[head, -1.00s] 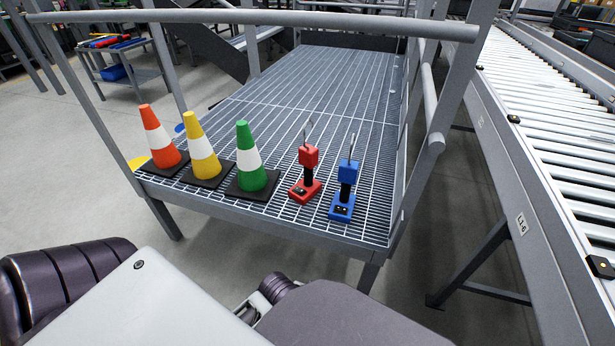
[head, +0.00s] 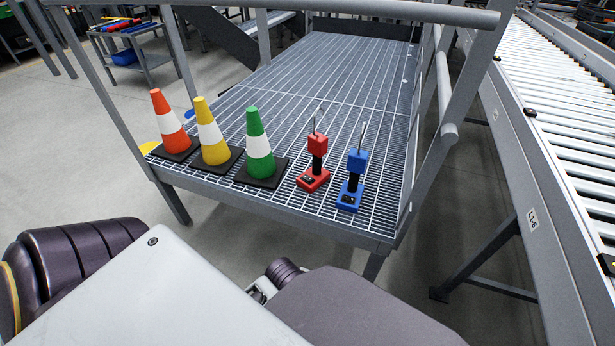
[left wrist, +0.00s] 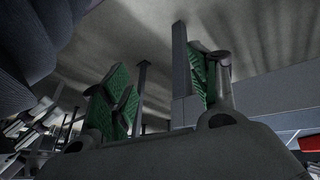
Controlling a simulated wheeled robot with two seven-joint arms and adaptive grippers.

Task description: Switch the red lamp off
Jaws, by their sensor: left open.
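The red lamp (head: 317,147) stands upright on the grated catwalk (head: 330,95), near its front edge. It has a red base with a small dark switch, a black stem and a red head. A blue lamp (head: 355,162) of the same shape stands just to its right. I cannot tell whether either is lit. In the left wrist view my left gripper (left wrist: 165,95) shows two green-padded fingers held apart with nothing between them.
An orange cone (head: 170,122), a yellow cone (head: 209,132) and a green cone (head: 259,147) stand left of the red lamp. A grey handrail (head: 350,16) crosses above the catwalk. A roller conveyor (head: 560,120) runs along the right. Floor shows between me and the catwalk.

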